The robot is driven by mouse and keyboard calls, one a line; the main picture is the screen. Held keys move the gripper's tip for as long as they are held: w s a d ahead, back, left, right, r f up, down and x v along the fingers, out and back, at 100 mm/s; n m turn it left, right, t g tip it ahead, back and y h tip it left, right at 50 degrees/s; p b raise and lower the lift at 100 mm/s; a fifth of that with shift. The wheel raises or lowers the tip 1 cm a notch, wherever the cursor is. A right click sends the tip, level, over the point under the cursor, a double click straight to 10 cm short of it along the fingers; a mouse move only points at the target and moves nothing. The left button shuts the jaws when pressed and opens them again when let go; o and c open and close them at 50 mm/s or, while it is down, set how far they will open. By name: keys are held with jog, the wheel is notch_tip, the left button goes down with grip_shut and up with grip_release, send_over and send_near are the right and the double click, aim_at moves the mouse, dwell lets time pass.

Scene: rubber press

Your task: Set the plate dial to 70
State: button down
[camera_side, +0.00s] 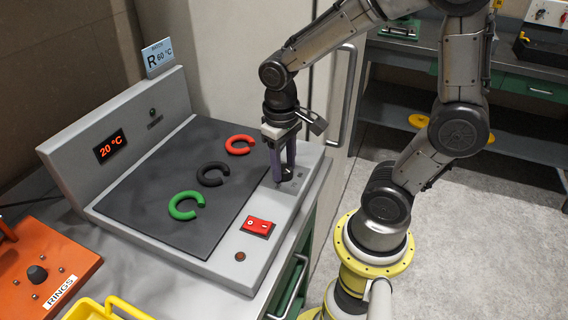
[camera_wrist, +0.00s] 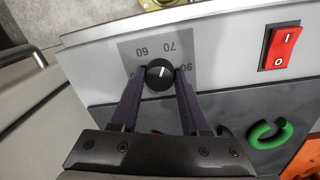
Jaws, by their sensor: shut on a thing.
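The plate dial is a round black knob (camera_wrist: 160,75) with a short white mark, on a grey panel marked with numbers. In the wrist view, 60, 70 and 90 read upside down around it; other marks are partly hidden. The white mark points roughly up, toward the 60–70 side; I cannot tell its exact setting. My gripper (camera_wrist: 161,77) is shut on the knob, one dark finger on each side. In the side view, my gripper (camera_side: 281,176) reaches down to the press's front right panel and hides most of the dial.
The press display (camera_side: 110,145) reads 20 °C. A batch card (camera_side: 158,58) reads R 60 °C. Red (camera_side: 240,145), black (camera_side: 212,174) and green (camera_side: 186,206) open rings lie on the dark plate (camera_side: 140,198). A red rocker switch (camera_side: 258,226) sits near the dial. An orange RINGS box (camera_side: 40,265) stands left.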

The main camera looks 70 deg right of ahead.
jog(key=shift+r, duration=0.1)
dwell(0.3)
jog(key=c, duration=0.7)
grip_release()
jog(key=r, duration=1.3)
jog(key=shift+w+a+r, duration=0.1)
jog(key=shift+a+r, duration=0.25)
jog(key=shift+r, duration=0.05)
jog(key=s+a+f+n+t, duration=0.1)
jog(key=s+t, duration=0.1)
jog(key=s+f+n+t, duration=0.1)
jog(key=s+t, duration=0.1)
jog(key=s+a+f+n+t, duration=0.1)
jog(key=s, duration=0.1)
jog(key=shift+s+a+f+t+y, duration=0.15)
jog(key=shift+a+t+y, duration=0.15)
jog(key=shift+t, duration=0.1)
